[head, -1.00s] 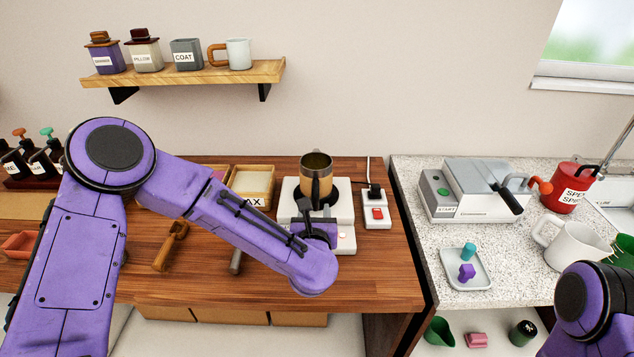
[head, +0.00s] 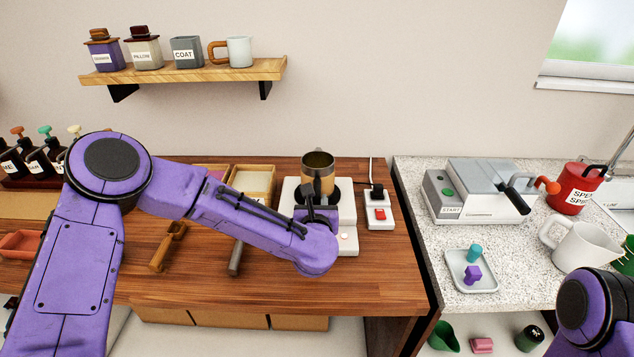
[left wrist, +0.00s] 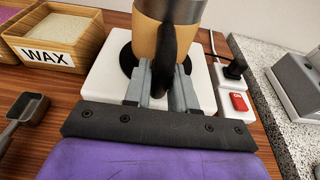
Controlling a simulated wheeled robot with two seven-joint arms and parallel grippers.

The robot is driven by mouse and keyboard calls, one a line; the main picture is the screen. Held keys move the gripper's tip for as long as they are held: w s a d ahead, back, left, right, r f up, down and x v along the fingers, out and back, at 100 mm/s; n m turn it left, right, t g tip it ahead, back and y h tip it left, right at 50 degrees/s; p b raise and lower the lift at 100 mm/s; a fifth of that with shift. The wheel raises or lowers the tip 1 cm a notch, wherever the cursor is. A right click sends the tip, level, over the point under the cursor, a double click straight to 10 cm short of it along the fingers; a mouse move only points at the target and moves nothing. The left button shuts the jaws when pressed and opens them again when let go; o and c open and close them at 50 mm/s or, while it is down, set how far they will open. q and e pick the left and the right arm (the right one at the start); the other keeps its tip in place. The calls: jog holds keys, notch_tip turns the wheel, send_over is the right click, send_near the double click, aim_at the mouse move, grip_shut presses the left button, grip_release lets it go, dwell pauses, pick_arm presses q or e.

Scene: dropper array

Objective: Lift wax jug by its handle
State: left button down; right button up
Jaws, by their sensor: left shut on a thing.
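The wax jug (head: 318,172) is a metal jug with a tan band and a dark handle. It stands upright over the black plate of the white heater (head: 346,215). In the left wrist view the jug (left wrist: 150,35) fills the top middle, with its dark handle (left wrist: 171,55) facing me. My left gripper (head: 318,200) is shut on this handle; its grey fingers (left wrist: 162,84) sit on either side of it. I cannot tell whether the jug's base touches the plate. Of my right arm only a purple and black part shows at the lower right; its gripper is out of view.
A wooden box labelled WAX (left wrist: 55,45) stands left of the heater, with a dark scoop (left wrist: 28,108) in front. A power strip with a red switch (head: 380,214) is close on the right. The shelf (head: 190,72) hangs above. Open wood lies in front of the heater.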

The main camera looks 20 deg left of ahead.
pick_arm(q)
jog(key=shift+r+p, duration=2.15)
jog(key=shift+r, duration=1.95)
jog(key=shift+f, duration=0.1)
